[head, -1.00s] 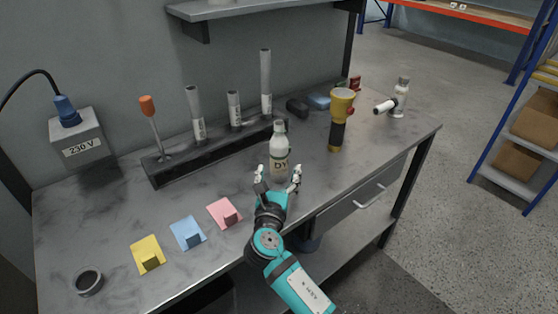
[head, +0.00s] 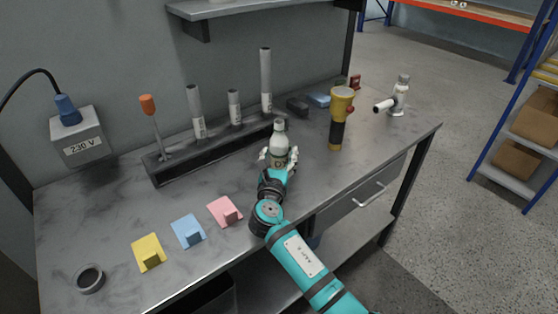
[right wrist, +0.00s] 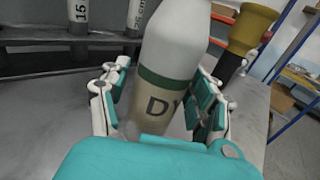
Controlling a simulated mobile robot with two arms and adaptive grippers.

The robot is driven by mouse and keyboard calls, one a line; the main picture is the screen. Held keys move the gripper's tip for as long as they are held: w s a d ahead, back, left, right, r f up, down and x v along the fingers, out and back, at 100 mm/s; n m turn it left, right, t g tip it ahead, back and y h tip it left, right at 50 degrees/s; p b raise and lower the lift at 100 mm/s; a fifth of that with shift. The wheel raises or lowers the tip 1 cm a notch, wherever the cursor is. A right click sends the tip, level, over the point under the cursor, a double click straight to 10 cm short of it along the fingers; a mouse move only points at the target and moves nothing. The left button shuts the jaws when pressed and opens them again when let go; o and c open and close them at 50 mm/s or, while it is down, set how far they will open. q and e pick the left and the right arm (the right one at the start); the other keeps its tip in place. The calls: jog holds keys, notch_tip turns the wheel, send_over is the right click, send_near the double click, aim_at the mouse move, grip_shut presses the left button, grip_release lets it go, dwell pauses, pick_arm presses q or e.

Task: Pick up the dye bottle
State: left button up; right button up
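The dye bottle (head: 279,133), pale with a dark green band and a label whose visible letters read "DY", stands on the grey workbench (head: 330,178). My right gripper (head: 278,155) is at the bottle, with one finger on each side of its lower body. In the right wrist view the bottle (right wrist: 172,65) fills the space between the fingers. The right finger is close against it or touching, and a narrow gap shows at the left finger, so the gripper looks open around the bottle. The bottle's base is hidden in the head view. My left gripper is out of view.
A dark rack (head: 170,172) with grey tubes and an orange-handled screwdriver (head: 148,106) stands behind left. Pink (head: 225,211), blue (head: 187,231) and yellow (head: 148,251) cards lie front left.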

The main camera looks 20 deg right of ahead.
jog(key=c, duration=1.1)
jog(key=shift+r, duration=0.1)
